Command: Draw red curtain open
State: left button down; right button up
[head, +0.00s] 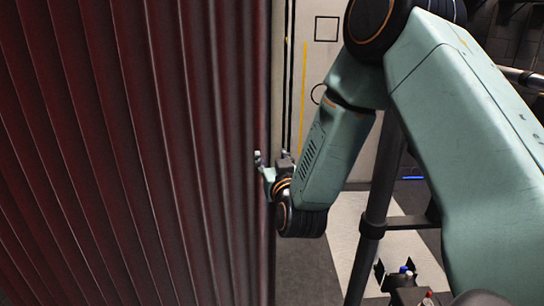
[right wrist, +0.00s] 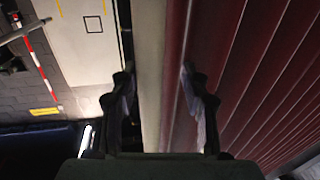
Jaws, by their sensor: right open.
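The red curtain (head: 130,150) hangs in deep vertical folds over the left half of the head view. It also fills the right side of the right wrist view (right wrist: 255,75). My right gripper (head: 269,163) is at the curtain's right edge, about midway up the picture. In the right wrist view its two fingers (right wrist: 156,75) stand apart. A pale upright strip (right wrist: 149,60) and the outermost red fold show between them. I cannot tell whether the fingers touch the curtain. My left gripper is not in view.
A pale wall panel (head: 333,75) with a black square outline and a yellow line stands behind the arm. A dark upright pole (head: 380,205) is mine or a frame; I cannot tell. Small items, one with a blue top (head: 403,269), are low at the right.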

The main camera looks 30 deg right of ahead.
jog(key=shift+w+d+f, duration=0.1)
jog(key=shift+d, duration=0.3)
jog(key=shift+s+d, duration=0.2)
jog(key=shift+d, duration=0.35)
jog(key=shift+a, duration=0.4)
jog(key=shift+c, duration=0.7)
jog(key=shift+w+a, duration=0.25)
jog(key=shift+a, duration=0.05)
jog(key=shift+c, duration=1.4)
jog(key=shift+s+d, duration=0.1)
jog(key=shift+d, duration=0.3)
jog(key=c, duration=0.3)
jog(key=shift+c, duration=0.9)
jog(key=shift+a, duration=0.15)
grip_shut()
